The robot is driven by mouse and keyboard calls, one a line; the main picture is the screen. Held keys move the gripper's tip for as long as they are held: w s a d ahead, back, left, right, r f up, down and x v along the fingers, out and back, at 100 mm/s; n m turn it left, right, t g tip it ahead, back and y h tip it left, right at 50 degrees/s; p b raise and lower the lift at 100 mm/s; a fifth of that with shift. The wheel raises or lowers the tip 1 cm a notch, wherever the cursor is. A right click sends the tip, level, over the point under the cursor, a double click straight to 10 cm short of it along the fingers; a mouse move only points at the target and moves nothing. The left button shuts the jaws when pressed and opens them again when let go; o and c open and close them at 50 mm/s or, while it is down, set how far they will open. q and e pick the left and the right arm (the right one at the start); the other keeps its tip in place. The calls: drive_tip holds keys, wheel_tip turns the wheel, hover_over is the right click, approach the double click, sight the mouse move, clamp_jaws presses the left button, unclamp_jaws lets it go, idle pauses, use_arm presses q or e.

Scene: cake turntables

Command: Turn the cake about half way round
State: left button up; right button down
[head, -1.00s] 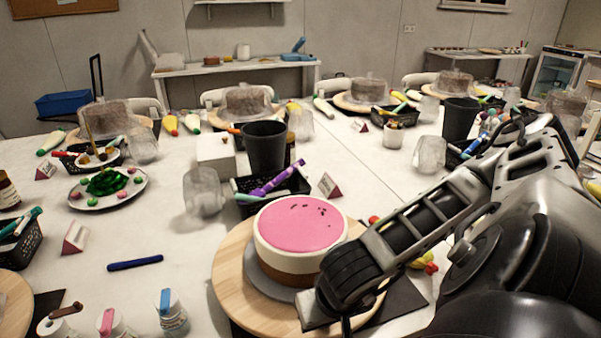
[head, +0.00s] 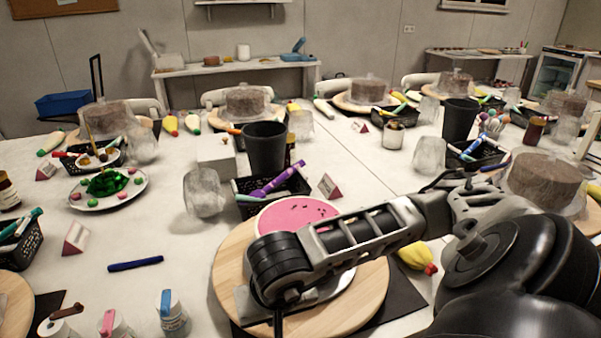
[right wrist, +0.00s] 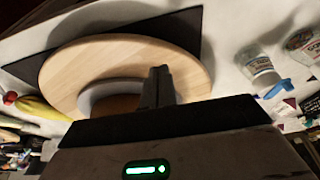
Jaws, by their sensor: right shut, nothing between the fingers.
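The cake (head: 298,212) has a pink top with small dark marks. It sits on a grey plate (head: 335,284) on a round wooden turntable (head: 370,290). My right forearm crosses in front and hides most of the cake's side. My right gripper (head: 278,322) is shut and empty, pointing down at the front-left part of the turntable. In the right wrist view the shut fingers (right wrist: 160,85) are beside the brown cake side (right wrist: 115,104), over the wooden board (right wrist: 110,52); contact cannot be told. My left gripper is not in view.
A black basket of pens (head: 270,190) and a dark cup (head: 265,145) stand behind the cake. Small bottles (head: 172,315) stand to the left in front. A yellow piping bag (head: 415,257) lies to the right.

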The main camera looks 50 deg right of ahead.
drive_tip(key=shift+w+a, duration=0.35)
drive_tip(key=shift+a, duration=0.1)
drive_tip(key=shift+w, duration=0.2)
drive_tip(key=w+b, duration=0.3)
drive_tip(key=w, duration=0.6)
drive_tip(key=shift+f, duration=0.1)
drive_tip(key=shift+w, duration=0.4)
drive_tip(key=shift+s, duration=0.1)
drive_tip(key=shift+b, duration=0.3)
